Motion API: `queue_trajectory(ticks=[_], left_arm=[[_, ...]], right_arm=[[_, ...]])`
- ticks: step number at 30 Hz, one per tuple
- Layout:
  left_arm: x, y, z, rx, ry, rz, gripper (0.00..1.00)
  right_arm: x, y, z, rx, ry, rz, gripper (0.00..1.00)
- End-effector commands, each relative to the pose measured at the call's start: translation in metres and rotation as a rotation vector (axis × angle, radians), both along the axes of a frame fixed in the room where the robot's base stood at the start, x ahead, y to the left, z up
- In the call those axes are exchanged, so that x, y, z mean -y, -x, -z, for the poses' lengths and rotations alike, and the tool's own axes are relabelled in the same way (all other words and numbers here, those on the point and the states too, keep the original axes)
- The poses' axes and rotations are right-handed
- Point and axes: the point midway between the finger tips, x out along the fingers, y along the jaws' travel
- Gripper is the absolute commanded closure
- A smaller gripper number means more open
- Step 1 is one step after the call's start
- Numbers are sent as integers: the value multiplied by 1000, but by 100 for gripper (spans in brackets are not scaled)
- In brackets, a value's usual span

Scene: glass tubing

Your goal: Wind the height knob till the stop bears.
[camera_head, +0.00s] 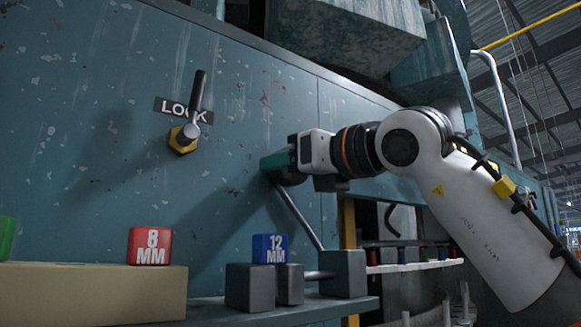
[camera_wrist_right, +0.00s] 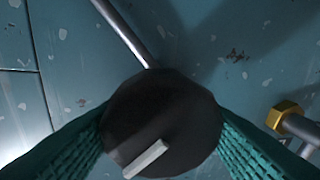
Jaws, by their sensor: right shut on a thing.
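The height knob (camera_wrist_right: 160,105) is a dark round knob with a pale bar on its face, seen in the right wrist view. My right gripper (camera_head: 282,162) has its green pads on both sides of the knob and is shut on it. In the head view the gripper mostly hides the knob. A thin grey rod (camera_head: 298,215) slants down from behind the gripper toward the dark blocks; it also shows in the wrist view (camera_wrist_right: 125,33). Which block is the stop, and whether it bears, I cannot tell. My left gripper is not in view.
A lever on a brass nut (camera_head: 183,139) sits under the LOCK label (camera_head: 184,109). A red 8 MM block (camera_head: 150,246) stands on a beige bar (camera_head: 92,292). A blue 12 MM block (camera_head: 270,248) sits above dark blocks (camera_head: 250,288). The wall between lever and gripper is clear.

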Motion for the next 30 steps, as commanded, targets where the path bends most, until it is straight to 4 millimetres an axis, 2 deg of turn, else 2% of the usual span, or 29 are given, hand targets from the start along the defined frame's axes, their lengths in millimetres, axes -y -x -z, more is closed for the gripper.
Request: queue_trajectory(ticks=[3,4,7,8,16,20,30], left_arm=[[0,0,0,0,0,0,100],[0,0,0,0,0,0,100],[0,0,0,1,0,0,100],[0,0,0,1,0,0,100],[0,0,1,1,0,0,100],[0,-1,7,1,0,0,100],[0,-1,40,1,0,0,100]], right_arm=[[0,0,-1,1,0,0,69],[0,0,-1,2,-1,0,43],[1,0,-1,2,-1,0,27],[1,0,-1,2,-1,0,25],[1,1,0,1,0,1,25],[8,8,2,4,-1,2,25],[54,60,9,6,-1,2,25]])
